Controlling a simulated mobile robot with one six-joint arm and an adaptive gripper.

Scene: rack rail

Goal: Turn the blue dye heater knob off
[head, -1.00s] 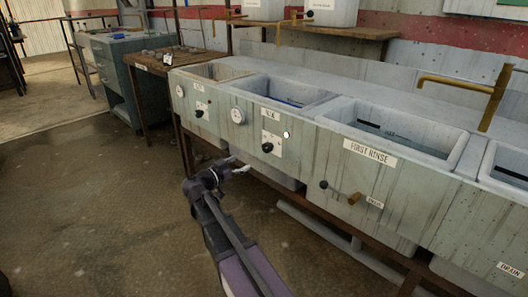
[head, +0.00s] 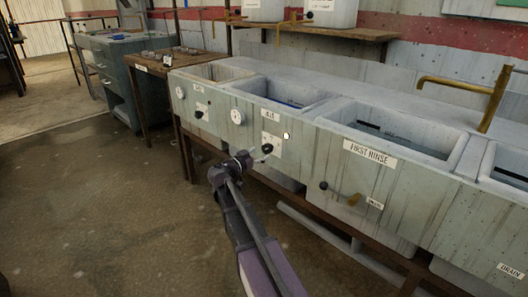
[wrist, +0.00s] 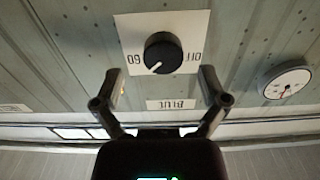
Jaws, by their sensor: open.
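The blue dye heater knob (head: 267,149) is black and round, on a white plate (head: 271,143) under the BLUE label (head: 270,114) on the second basin. In the wrist view, upside down, the knob (wrist: 163,53) stands above and between my fingertips, apart from them. Its plate (wrist: 137,28) reads OFF at the right and 60 at the left. The white pointer mark points down and slightly left in that view, not at OFF. My gripper (wrist: 164,82) is open and empty. In the head view my gripper (head: 259,156) is close to the knob, its fingers small and unclear.
The FIRST RINSE basin (head: 370,152) with a brass valve (head: 353,199) is further right. The floor (head: 110,220) at left is clear.

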